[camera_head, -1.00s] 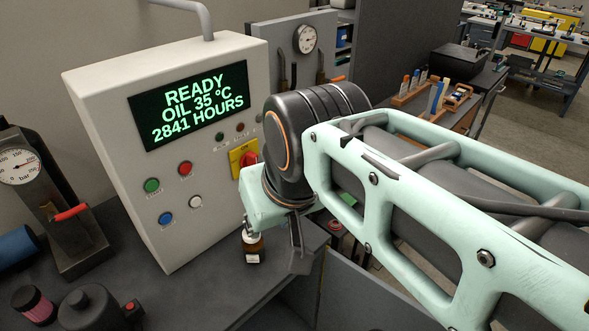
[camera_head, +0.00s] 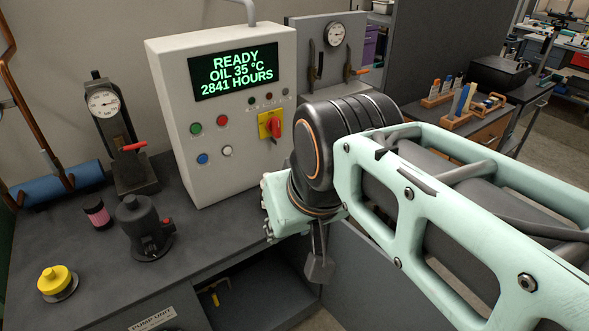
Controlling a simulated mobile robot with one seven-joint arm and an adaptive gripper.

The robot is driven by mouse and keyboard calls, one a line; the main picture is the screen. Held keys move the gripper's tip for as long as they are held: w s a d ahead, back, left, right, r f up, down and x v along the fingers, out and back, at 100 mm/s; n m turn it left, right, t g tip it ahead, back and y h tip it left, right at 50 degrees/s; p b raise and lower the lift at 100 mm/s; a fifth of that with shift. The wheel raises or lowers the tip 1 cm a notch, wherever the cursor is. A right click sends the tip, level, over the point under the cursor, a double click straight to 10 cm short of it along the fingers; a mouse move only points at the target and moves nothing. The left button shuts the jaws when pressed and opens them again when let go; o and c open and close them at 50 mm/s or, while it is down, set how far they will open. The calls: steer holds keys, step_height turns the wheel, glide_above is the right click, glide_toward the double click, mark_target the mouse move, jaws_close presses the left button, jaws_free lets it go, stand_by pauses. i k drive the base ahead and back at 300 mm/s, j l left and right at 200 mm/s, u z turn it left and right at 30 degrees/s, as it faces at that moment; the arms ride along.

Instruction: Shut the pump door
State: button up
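The pump door appears to be the grey panel (camera_head: 362,278) standing open at the right of a dark cabinet opening (camera_head: 262,290) under the bench. Part of the panel is hidden behind my arm. A plate reading "PUMP UNIT" (camera_head: 155,320) is on the bench front at the bottom of the picture. My gripper (camera_head: 319,262) hangs in front of the bench edge, close to the door's upper part in the picture. Only one dark finger shows clearly, so its opening is hidden. I cannot tell whether it touches the door.
A control box (camera_head: 183,165) with a lit screen stands on the grey bench (camera_head: 195,235). A gauge stand (camera_head: 125,150), a black pump-like part (camera_head: 145,230) and a yellow-capped part (camera_head: 57,281) are to its left. A yellow-handled item (camera_head: 214,296) is inside the cabinet. A tool bench (camera_head: 485,125) stands at right.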

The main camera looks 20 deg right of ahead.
mark_target(366, 292)
steer(key=k+l+u, duration=0.75)
steer(key=k+l, duration=0.2)
steer(key=k+l+u, duration=0.15)
steer(key=l, duration=0.25)
steer(key=k+l+u, duration=0.1)
steer(key=l, duration=0.3)
steer(key=l+u, duration=0.15)
steer(key=l, duration=0.35)
steer(key=k+l+u, duration=0.1)
steer(key=l, duration=0.4)
steer(key=k+l+u, duration=0.15)
steer(key=l, duration=0.35)
steer(key=l+u, duration=0.25)
steer(key=l, duration=0.45)
steer(key=i+l+u, duration=0.3)
steer(key=l, duration=0.2)
steer(key=k+j+z, duration=0.1)
steer(key=j, duration=0.3)
steer(key=k, duration=0.05)
